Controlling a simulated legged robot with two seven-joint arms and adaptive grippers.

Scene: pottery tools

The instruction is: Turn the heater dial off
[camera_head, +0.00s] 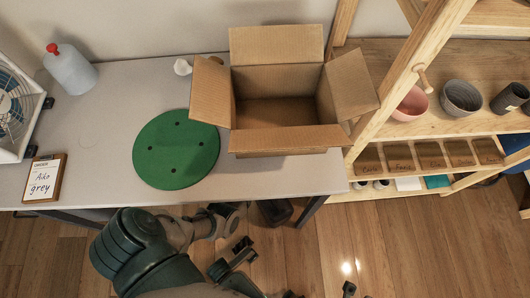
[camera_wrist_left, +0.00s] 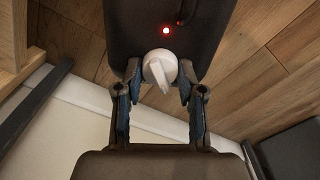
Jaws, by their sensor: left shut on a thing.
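The heater (camera_wrist_left: 165,20) is a dark body with a lit red lamp (camera_wrist_left: 166,31), seen in the left wrist view. Its white round dial (camera_wrist_left: 158,69) has a raised grip bar that stands slightly tilted. My left gripper (camera_wrist_left: 160,78) has its two fingers on either side of the dial, shut on it. In the head view, a dark box that may be the heater (camera_head: 275,210) is partly hidden under the table edge. Dark gripper parts (camera_head: 238,262) show at the lower middle; I cannot tell clearly which arm they belong to or how they stand.
A wooden shelf (camera_head: 440,125) with bowls stands right. Wooden floor (camera_head: 400,240) is open at lower right.

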